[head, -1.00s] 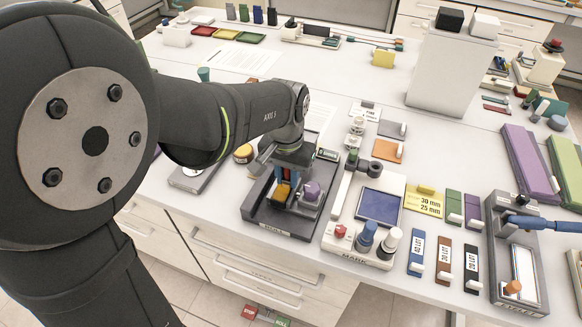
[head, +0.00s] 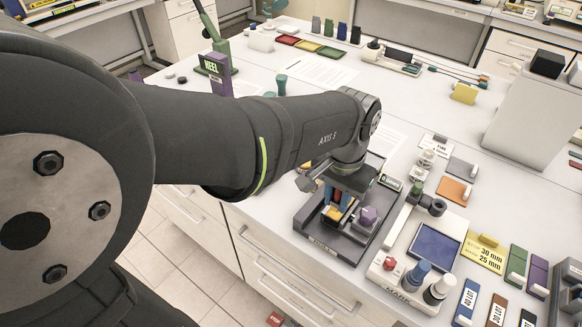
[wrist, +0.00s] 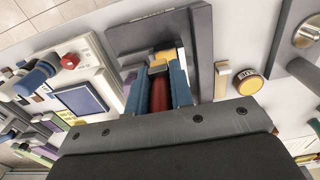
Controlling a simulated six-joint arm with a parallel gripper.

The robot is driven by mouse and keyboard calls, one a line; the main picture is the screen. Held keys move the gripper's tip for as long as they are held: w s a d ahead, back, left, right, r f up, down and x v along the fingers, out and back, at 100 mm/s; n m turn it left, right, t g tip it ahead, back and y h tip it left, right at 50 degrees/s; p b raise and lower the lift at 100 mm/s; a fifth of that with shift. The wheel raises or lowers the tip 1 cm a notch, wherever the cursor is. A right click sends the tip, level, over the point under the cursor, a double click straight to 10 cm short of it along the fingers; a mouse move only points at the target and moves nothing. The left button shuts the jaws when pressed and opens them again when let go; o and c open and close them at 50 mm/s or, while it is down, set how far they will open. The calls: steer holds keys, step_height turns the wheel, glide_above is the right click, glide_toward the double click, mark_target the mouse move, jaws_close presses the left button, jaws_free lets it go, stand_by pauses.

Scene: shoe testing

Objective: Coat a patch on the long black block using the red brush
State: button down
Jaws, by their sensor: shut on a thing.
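My gripper (head: 340,203) points down over a dark grey stand (head: 313,238) near the table's front edge. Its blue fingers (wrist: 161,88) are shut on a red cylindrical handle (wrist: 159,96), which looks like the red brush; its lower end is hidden. A grey piece and a yellow part (wrist: 165,54) show just beyond it in the wrist view. A purple knob (head: 369,214) stands on the stand beside the fingers. A long black block (head: 398,58) lies in a pale holder at the back of the table, well away from my gripper.
A white device with a blue pad (head: 435,245) stands right of the dark stand. Red, yellow and green trays (head: 308,45) lie at the back. A tall white box (head: 535,112) stands at the right.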

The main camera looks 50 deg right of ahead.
steer(key=shift+r, duration=1.7)
steer(key=w+a+f+n, duration=0.1)
steer(key=w+f+n, duration=0.1)
steer(key=w, duration=0.7)
steer(key=w+a+f+n, duration=0.1)
steer(key=w+f, duration=0.3)
steer(key=w, duration=0.5)
steer(key=w+a+f+n, duration=0.1)
steer(key=w+f+n, duration=0.2)
steer(key=w, duration=0.6)
steer(key=shift+a+f+n, duration=0.15)
steer(key=shift+f+n, duration=0.1)
steer(key=shift+n, duration=0.35)
steer(key=w+a+f+n, duration=0.3)
steer(key=w+a+f, duration=0.2)
steer(key=w+a, duration=0.45)
steer(key=w+a+f+n, duration=0.3)
steer(key=w+a+f, duration=0.3)
steer(key=w+a, duration=0.35)
steer(key=w+a+f+n, duration=0.1)
steer(key=a+f+n, duration=0.1)
steer(key=a, duration=0.7)
steer(key=w+a+f+n, duration=0.1)
steer(key=a+f+n, duration=0.1)
steer(key=a+f, duration=0.3)
steer(key=a, duration=0.4)
steer(key=shift+w+n, duration=0.2)
steer(key=shift+n, duration=0.2)
